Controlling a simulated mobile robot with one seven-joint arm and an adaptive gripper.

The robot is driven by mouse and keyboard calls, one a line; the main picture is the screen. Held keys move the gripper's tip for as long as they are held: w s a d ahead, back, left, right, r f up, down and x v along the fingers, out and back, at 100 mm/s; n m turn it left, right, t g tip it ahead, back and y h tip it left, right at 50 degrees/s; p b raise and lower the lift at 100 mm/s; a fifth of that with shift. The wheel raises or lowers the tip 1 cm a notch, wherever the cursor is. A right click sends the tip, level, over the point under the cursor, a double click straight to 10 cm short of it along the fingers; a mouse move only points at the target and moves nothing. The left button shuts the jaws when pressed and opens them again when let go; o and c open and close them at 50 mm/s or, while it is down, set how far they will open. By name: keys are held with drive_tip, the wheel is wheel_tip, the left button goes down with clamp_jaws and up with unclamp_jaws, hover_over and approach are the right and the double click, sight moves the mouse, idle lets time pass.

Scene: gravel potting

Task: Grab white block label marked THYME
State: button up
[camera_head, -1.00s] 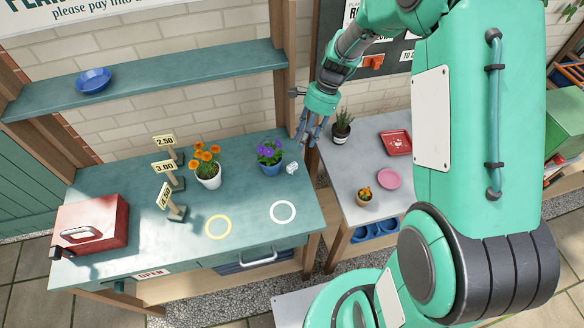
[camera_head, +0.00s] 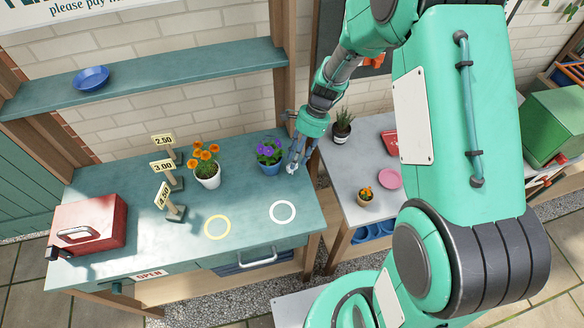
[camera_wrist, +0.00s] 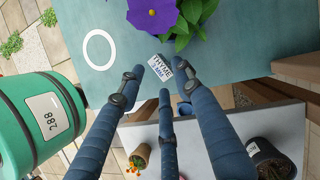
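The white block label marked THYME (camera_wrist: 160,67) lies near the right end of the green counter, beside the purple-flowered pot (camera_head: 269,154). In the wrist view its printed face is towards me, and the purple flower (camera_wrist: 153,14) is just beyond it. My gripper (camera_head: 293,165) is low over that end of the counter, right of the pot. In the wrist view my gripper (camera_wrist: 160,78) has its fingers spread, with the label showing between and just past the fingertips. I cannot tell whether any finger touches it. In the head view my fingers largely hide the label.
An orange-flowered pot (camera_head: 207,166), price signs (camera_head: 164,166) and a red cash box (camera_head: 88,226) stand on the counter further left. A white ring (camera_head: 283,212) and a yellow ring (camera_head: 217,228) mark clear counter in front. A grey side table (camera_head: 362,175) with small plants is right.

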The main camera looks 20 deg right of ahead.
drive_tip(key=shift+f, duration=0.1)
drive_tip(key=shift+b+x, duration=0.65)
drive_tip(key=shift+x, duration=1.85)
drive_tip(key=c, duration=0.7)
